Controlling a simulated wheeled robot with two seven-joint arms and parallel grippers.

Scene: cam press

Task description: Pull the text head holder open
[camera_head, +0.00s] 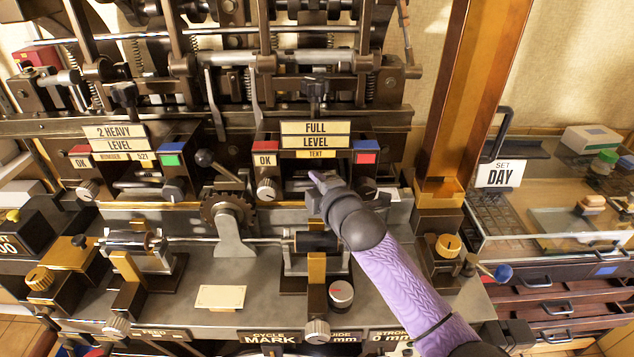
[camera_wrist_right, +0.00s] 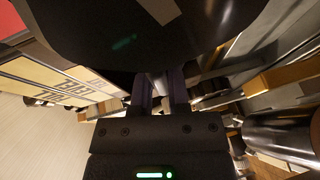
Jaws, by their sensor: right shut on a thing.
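The text head holder (camera_head: 298,184) is the dark drawer-like unit under the "FULL LEVEL TEXT" signs (camera_head: 316,141), right of centre in the head view. My right gripper (camera_head: 316,179), on a purple arm from the lower right, is at its front and hides much of it. In the right wrist view, the two fingers (camera_wrist_right: 160,98) are shut on a pale bar (camera_wrist_right: 159,84), which appears to be the holder's handle. How far the holder is out cannot be told. My left gripper is not in view.
A similar "2 HEAVY LEVEL" head (camera_head: 115,141) stands to the left. A black-knobbed lever (camera_head: 205,159) and toothed wheel (camera_head: 229,210) are left of my gripper. A roller (camera_head: 316,242) sits below it. A copper-coloured column (camera_head: 474,80) rises to the right.

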